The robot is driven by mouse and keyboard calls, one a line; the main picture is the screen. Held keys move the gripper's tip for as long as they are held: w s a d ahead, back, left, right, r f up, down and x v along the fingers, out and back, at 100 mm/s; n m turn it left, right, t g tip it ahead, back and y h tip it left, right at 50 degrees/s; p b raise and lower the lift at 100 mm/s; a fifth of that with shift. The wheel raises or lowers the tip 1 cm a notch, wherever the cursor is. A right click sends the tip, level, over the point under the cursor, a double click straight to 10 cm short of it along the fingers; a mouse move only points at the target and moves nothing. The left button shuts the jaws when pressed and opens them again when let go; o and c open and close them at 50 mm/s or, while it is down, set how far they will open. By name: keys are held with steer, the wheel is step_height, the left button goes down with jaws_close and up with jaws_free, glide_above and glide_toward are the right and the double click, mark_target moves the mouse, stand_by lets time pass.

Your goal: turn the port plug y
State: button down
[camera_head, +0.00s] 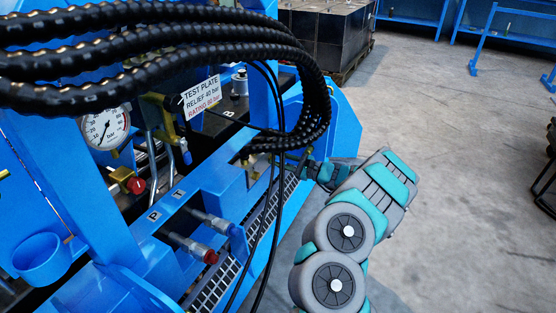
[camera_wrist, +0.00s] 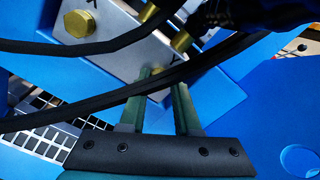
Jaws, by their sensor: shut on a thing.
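My gripper (camera_wrist: 164,78) reaches the grey metal block (camera_wrist: 120,58) on the blue frame. Its two green fingers are shut on a small brass piece, port plug y (camera_wrist: 157,70), at the lower edge of the block. Only a little of the plug shows between the fingertips, and a black hose crosses in front of the fingers. A brass hex plug (camera_wrist: 80,23) sits to the left on the block, beside an X mark. In the head view, hoses partly cover my gripper (camera_head: 296,160) at the right side of the bench.
Thin black hoses (camera_wrist: 95,112) cross close to my fingers. Thick ribbed hoses (camera_head: 170,50) arch over the bench. A brass fitting (camera_wrist: 181,41) stands just above the fingertips. Open floor (camera_head: 460,200) lies to the right.

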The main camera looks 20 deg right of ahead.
steer(key=shift+m, duration=0.6)
steer(key=c, duration=0.6)
jaws_free()
steer(key=shift+d, duration=0.1)
steer(key=v, duration=0.7)
steer(key=shift+s+d, duration=0.15)
steer(key=shift+s, duration=0.2)
